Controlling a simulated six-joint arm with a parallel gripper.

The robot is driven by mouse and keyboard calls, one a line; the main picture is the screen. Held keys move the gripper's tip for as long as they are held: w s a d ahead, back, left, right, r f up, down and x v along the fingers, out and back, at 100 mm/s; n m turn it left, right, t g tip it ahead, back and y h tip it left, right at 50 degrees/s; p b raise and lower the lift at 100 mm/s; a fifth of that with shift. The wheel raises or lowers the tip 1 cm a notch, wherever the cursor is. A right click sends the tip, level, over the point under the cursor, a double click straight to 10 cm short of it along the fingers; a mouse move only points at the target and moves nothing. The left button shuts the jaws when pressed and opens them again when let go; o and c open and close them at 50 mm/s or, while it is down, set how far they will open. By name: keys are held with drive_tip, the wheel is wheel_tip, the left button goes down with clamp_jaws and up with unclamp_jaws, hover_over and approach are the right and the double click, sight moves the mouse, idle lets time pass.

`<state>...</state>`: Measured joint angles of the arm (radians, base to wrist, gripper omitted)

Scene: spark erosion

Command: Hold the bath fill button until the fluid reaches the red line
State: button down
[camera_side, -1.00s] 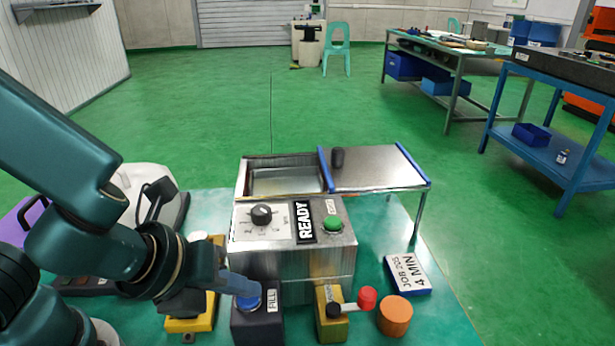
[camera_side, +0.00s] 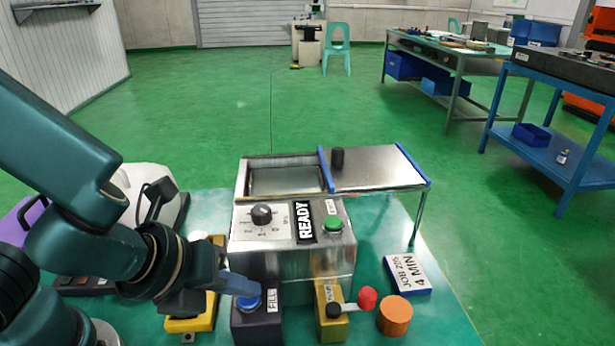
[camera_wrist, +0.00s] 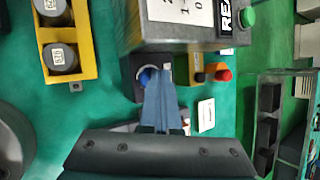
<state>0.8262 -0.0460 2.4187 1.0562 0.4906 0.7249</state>
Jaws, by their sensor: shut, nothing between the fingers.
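The blue fill button (camera_side: 249,302) sits on a dark box labelled FILL in front of the steel machine; it also shows in the wrist view (camera_wrist: 146,74). My gripper (camera_side: 257,290) is shut and empty. Its fingertips are at the top of the button and hide part of it; I cannot tell if it is pressed in. In the wrist view the gripper (camera_wrist: 159,88) also covers part of the button. The open steel bath (camera_side: 241,181) stands behind the control box, with a flat grey surface inside. I cannot make out the red line.
The control box (camera_side: 283,259) has a dial, a READY sign and a green button (camera_side: 333,223). A yellow box with a red-knobbed lever (camera_side: 367,298), an orange cylinder (camera_side: 395,316) and a job card (camera_side: 407,272) stand to the right. A yellow holder (camera_wrist: 78,41) is at left.

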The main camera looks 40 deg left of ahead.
sight(245, 301)
drive_tip(key=shift+r, duration=0.15)
idle(0.7)
drive_tip(key=shift+r, duration=0.75)
drive_tip(key=shift+r, duration=2.55)
